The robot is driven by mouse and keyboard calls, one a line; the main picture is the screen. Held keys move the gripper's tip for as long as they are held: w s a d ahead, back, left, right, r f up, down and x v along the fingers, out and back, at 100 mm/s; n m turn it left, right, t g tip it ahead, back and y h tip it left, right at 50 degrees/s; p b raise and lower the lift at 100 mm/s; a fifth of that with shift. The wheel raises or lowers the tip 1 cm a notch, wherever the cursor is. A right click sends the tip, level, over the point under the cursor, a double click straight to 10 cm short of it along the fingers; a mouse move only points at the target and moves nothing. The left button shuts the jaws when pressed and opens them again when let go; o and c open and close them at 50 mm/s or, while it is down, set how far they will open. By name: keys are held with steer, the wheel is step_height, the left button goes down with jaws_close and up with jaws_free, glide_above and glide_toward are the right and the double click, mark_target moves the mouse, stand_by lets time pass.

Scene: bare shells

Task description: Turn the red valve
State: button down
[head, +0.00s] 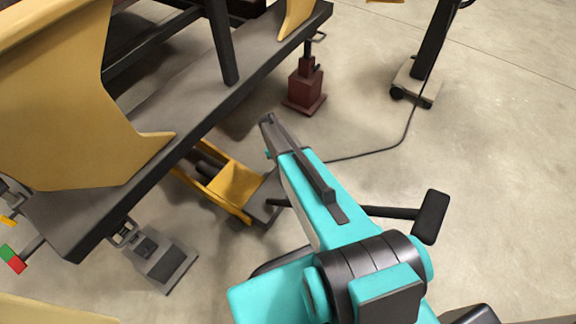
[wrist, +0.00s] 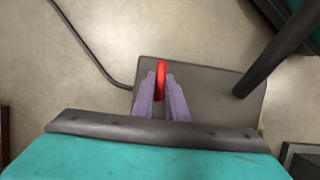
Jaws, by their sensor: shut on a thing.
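In the wrist view the red valve (wrist: 161,78) shows as a narrow upright red piece over a dark grey plate. My gripper (wrist: 160,88) has its two purple-grey fingers on either side of the red valve and is shut on it. The lower part of the valve is hidden between the fingers. In the head view my teal arm reaches away toward the dark grey plate, and the valve and fingertips are hidden behind the arm.
The grey plate (wrist: 207,88) belongs to a yellow unit (head: 236,186) on the floor. A black lever with a pad (head: 431,217) sticks out at right. A cable (head: 375,153) runs along the floor. A large frame (head: 185,75) stands at left, with a dark red jack (head: 305,90) beside it.

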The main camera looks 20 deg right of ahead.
steer(key=shift+w, duration=0.1)
steer(key=c, duration=1.8)
jaws_free()
steer(key=shift+o, duration=0.2)
steer(key=p+v, duration=0.1)
steer(key=v, duration=1.3)
steer(key=shift+f, duration=0.15)
